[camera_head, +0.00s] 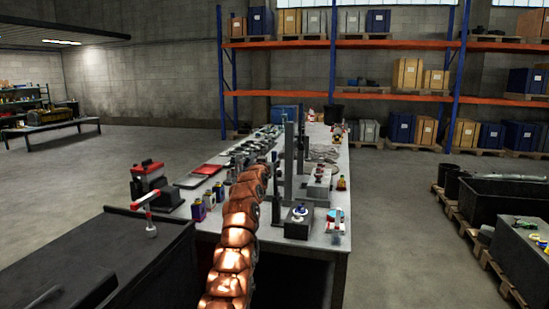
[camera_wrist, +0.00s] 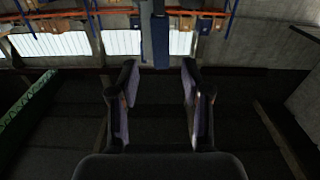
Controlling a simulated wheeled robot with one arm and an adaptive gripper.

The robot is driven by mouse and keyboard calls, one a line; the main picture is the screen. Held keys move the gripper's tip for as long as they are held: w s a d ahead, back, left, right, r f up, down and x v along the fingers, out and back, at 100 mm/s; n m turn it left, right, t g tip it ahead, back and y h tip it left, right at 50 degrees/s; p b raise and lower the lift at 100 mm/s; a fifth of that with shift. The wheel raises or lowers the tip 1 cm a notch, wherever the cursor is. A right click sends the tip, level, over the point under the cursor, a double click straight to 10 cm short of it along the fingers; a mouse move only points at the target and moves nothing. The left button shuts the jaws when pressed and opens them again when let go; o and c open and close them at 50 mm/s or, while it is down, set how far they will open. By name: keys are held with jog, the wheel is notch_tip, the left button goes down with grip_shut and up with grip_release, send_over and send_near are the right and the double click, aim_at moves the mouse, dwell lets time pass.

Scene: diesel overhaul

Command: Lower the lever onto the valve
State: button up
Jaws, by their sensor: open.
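In the wrist view my gripper (camera_wrist: 160,80) is open, its two dark fingers wide apart with nothing between them. A narrow upright bar with a blue-grey lower end (camera_wrist: 161,42) shows past the fingertips, near the middle; I cannot tell whether it is the lever. In the head view a grey upright stand (camera_head: 289,160) rises from the bench beside my copper arm. I cannot make out the valve for certain. My gripper is not clear in the head view.
The long workbench (camera_head: 312,254) carries small bottles, red trays and several metal parts. Black bins (camera_head: 500,198) sit on pallets at the right.

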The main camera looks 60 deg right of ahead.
aim_at(274, 157)
jog(key=shift+p+x, duration=0.75)
jog(key=shift+x, duration=0.45)
jog(key=shift+p+x, duration=1.3)
jog(key=shift+w+d+r+p, duration=0.1)
jog(key=shift+w+d+p, duration=0.05)
jog(key=shift+d+p, duration=0.55)
jog(key=shift+w+d+p, duration=0.1)
jog(key=shift+w+p, duration=0.1)
jog(key=shift+p, duration=0.4)
jog(key=shift+w, duration=0.1)
grip_shut()
